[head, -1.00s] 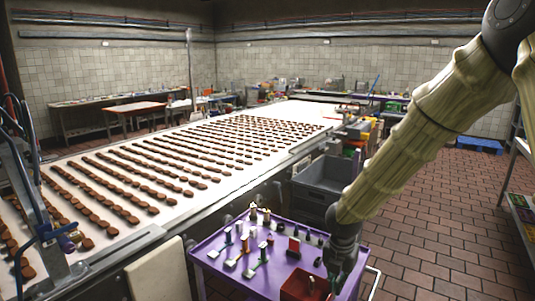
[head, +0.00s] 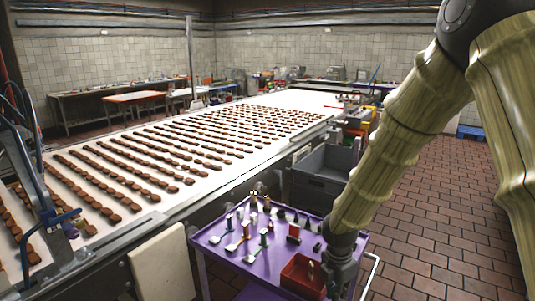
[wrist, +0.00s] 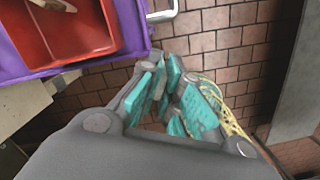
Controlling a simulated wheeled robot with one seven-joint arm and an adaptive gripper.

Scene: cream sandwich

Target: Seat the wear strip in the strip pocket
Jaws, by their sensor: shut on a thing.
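My gripper (head: 340,283) hangs at the right front corner of the purple cart in the head view, beside the red bin. In the wrist view its teal-padded fingers (wrist: 170,92) are close together over the brick floor, just outside the cart's edge. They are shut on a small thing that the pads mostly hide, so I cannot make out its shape. The red bin (head: 303,276) stands at the cart's front right; part of it also shows in the wrist view (wrist: 85,30), with a pale piece inside. I cannot pick out the wear strip or the strip pocket for certain.
The purple cart (head: 215,253) carries several small upright parts and tools. A grey crate (head: 322,168) stands behind it, beside the long conveyor (head: 150,210) with rows of brown biscuits. A cart handle (head: 372,275) sticks out at the right. The brick floor (head: 445,220) is clear on the right.

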